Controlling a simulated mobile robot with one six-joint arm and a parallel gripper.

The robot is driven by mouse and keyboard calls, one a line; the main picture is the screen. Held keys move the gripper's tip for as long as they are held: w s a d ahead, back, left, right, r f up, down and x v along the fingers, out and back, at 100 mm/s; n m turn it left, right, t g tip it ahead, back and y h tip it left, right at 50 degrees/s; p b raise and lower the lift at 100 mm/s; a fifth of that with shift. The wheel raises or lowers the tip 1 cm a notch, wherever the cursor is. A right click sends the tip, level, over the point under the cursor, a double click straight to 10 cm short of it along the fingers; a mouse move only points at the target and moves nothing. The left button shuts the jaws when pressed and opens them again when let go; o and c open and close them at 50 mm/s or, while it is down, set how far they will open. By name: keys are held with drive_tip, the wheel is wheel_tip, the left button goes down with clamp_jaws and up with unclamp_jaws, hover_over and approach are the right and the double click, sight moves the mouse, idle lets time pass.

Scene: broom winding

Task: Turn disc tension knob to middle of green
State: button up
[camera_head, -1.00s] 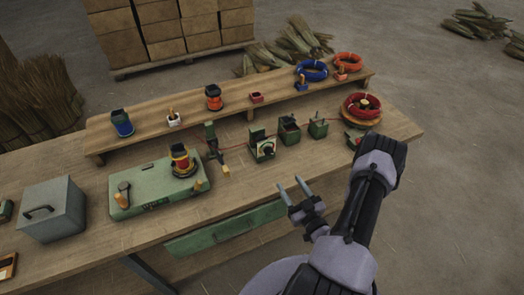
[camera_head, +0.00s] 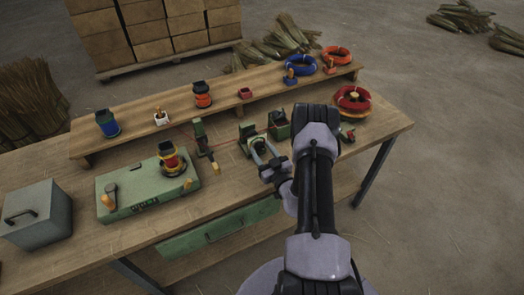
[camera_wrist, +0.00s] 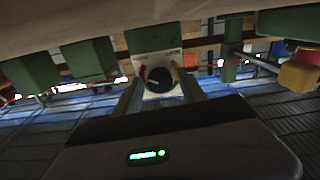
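The disc tension knob (camera_wrist: 159,78) is black and round, with a light pointer line. It sits on a white dial plate (camera_wrist: 146,60) with a red arc at its left and green at its right, on a green block. In the head view the green tension unit (camera_head: 247,132) is partly hidden behind my gripper. My gripper (camera_head: 265,151) is open in front of the knob, with its fingers pointing at the unit. In the wrist view my two fingers (camera_wrist: 161,95) stand at either side of the dial. I cannot tell if they touch the knob.
Other green units (camera_head: 279,124) stand right of the tension unit, and a green post (camera_head: 201,138) stands left. A red wire runs between them. A green winding base (camera_head: 140,190) with a colored spool is at left. A raised shelf (camera_head: 130,132) runs behind.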

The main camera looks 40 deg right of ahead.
clamp_jaws()
drive_tip(key=shift+n, duration=0.3)
drive_tip(key=n, duration=0.4)
drive_tip(key=shift+n, duration=0.4)
drive_tip(key=n, duration=0.4)
drive_tip(key=shift+n, duration=0.3)
drive_tip(key=n+b, duration=0.1)
drive_tip(key=n, duration=0.6)
drive_tip(key=n+b, duration=0.1)
drive_tip(key=n, duration=0.5)
drive_tip(key=shift+n, duration=0.3)
